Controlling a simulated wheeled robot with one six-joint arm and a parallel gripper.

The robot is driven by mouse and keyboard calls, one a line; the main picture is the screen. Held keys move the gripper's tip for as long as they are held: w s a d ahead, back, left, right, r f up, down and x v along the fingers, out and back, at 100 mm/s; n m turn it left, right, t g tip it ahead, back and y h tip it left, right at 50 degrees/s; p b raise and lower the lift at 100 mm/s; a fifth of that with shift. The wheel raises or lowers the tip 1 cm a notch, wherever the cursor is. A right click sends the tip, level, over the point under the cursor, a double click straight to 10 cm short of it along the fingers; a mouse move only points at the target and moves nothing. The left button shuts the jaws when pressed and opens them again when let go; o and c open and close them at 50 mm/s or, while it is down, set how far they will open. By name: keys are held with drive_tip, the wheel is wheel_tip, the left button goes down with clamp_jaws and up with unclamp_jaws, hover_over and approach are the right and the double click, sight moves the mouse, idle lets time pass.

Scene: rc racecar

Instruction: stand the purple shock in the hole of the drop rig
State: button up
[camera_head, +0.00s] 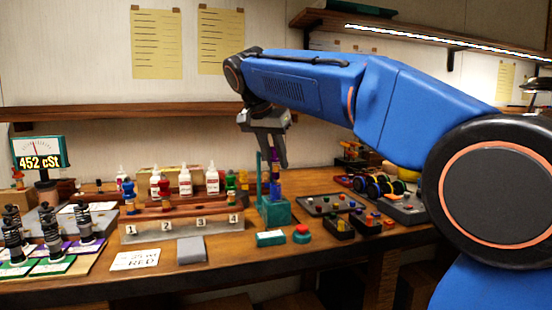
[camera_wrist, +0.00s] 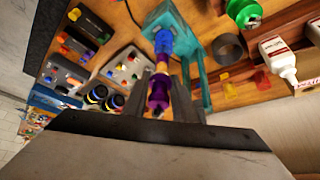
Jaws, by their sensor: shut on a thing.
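My gripper (camera_head: 280,160) points down over the teal drop rig (camera_head: 274,212) in the head view. Its fingers, also in the wrist view (camera_wrist: 162,85), are shut on the purple shock (camera_wrist: 158,92). The shock, with purple and yellow parts, stands roughly upright above the rig's base in the head view (camera_head: 275,178). A blue part shows at its far end, within the outline of the teal rig (camera_wrist: 198,52) in the wrist view. The hole is hidden, so I cannot tell how deep the shock's lower end sits. The rig's upright post stands close beside it.
A red button (camera_head: 302,233) is in front. Parts trays (camera_head: 330,204) lie to the right. Several black shocks (camera_head: 14,240) stand on cards at the far left.

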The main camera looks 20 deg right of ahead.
sight(274, 176)
drive_tip(key=shift+f, duration=3.6)
drive_tip(key=o, duration=1.1)
drive_tip(key=shift+r, duration=0.1)
drive_tip(key=v, duration=1.7)
drive_tip(key=shift+a+r, duration=0.1)
